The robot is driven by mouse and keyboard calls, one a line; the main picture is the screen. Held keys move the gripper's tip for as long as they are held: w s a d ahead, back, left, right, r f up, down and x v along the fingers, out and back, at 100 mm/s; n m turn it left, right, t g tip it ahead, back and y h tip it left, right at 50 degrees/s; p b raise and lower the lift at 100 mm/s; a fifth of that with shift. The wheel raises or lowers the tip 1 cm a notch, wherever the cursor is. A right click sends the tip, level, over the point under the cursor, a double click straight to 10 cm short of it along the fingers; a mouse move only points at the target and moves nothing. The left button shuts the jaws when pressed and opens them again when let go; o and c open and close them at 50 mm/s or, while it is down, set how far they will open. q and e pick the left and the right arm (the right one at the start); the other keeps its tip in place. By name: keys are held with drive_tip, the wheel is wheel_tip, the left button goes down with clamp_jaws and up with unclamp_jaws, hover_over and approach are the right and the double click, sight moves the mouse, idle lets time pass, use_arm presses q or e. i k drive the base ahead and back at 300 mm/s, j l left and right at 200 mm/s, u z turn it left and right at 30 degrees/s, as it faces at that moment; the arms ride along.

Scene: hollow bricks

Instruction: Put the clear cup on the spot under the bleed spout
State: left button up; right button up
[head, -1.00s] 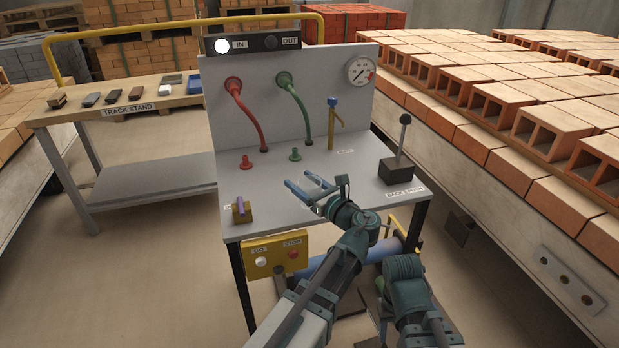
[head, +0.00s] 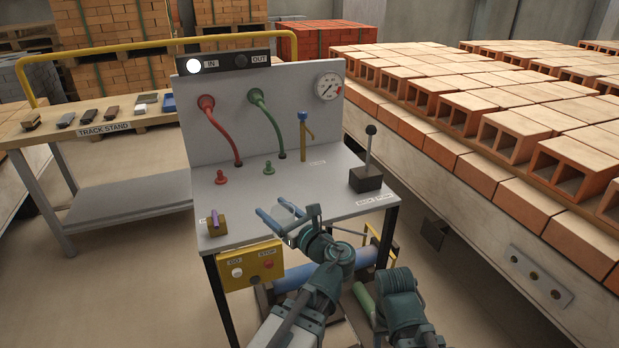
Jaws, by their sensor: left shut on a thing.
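The bleed spout is most likely the brass tap with a blue top (head: 304,138), standing upright at the back of the grey bench top (head: 250,190). A small pale label lies on the bench at its foot. My left gripper (head: 273,208) is over the front of the bench, with its blue fingertips pointing away and a gap between them. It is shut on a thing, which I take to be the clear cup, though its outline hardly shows. My right arm is low at the bottom right, in front of the bench; its fingers cannot be made out clearly.
A black lever (head: 369,160) rises at the bench's right, and a brass block with a purple handle (head: 217,222) stands at its front left. Red (head: 222,130) and green (head: 268,120) hoses hang behind. A yellow button box (head: 251,266) is under the front edge. Bricks (head: 500,130) fill the right.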

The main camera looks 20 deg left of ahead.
sight(312, 174)
drive_tip(key=i+j+z, duration=0.2)
drive_tip(key=j, duration=0.2)
drive_tip(key=j+z, duration=0.15)
drive_tip(key=j, duration=0.3)
drive_tip(key=j+z, duration=0.2)
drive_tip(key=j, duration=0.25)
drive_tip(key=i, duration=0.05)
